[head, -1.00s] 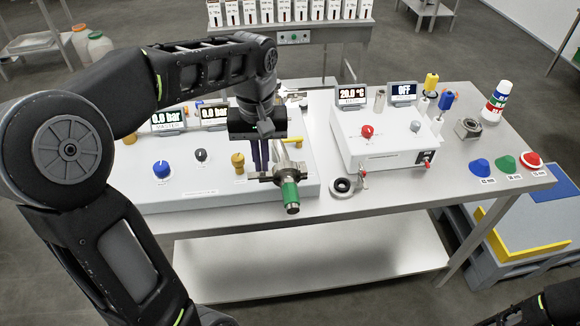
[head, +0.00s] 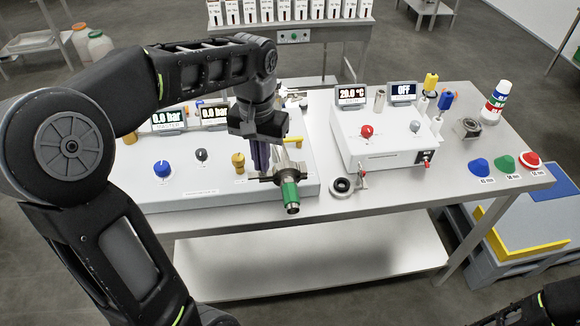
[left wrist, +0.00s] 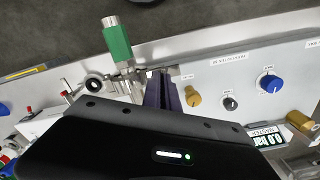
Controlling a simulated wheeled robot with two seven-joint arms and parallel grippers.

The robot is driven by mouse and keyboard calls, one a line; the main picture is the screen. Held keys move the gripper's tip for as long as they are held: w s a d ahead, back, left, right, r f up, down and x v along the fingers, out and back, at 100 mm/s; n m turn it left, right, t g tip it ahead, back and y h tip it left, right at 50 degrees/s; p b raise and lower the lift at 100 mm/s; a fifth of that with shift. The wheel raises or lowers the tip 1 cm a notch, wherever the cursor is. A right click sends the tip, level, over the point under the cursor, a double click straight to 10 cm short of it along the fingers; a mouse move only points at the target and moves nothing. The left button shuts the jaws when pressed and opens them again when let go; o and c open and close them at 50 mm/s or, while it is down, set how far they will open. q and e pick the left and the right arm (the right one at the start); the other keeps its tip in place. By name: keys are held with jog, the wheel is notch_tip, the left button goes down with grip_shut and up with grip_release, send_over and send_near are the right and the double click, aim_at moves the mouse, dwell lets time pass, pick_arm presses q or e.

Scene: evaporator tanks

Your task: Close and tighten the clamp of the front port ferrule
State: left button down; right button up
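The front port (head: 289,178) is a metal fitting sticking out of the front of the left white unit, with a green-banded end piece (head: 290,193). It also shows in the left wrist view (left wrist: 118,45). Dark and metal clamp parts (head: 265,179) sit around the joint; whether the clamp is closed is too small to tell. My left gripper (head: 260,168) points down just left of and behind the green piece. Its purple fingers (left wrist: 162,92) are close together near the clamp; whether they touch or hold it is hidden. My right gripper is out of view.
A white heater box (head: 385,140) with a red knob stands further right. Blue (head: 479,167), green and red caps lie at the right. The bench front edge is clear.

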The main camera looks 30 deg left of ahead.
pick_arm(q)
jog(key=shift+m, duration=0.7)
jog(key=shift+m, duration=0.7)
jog(key=c, duration=1.6)
grip_release()
jog(key=shift+o, duration=0.2)
jog(key=shift+r, duration=0.2)
notch_tip(320, 180, up, 4)
jog(key=shift+r+p, duration=0.7)
jog(key=shift+r, duration=1)
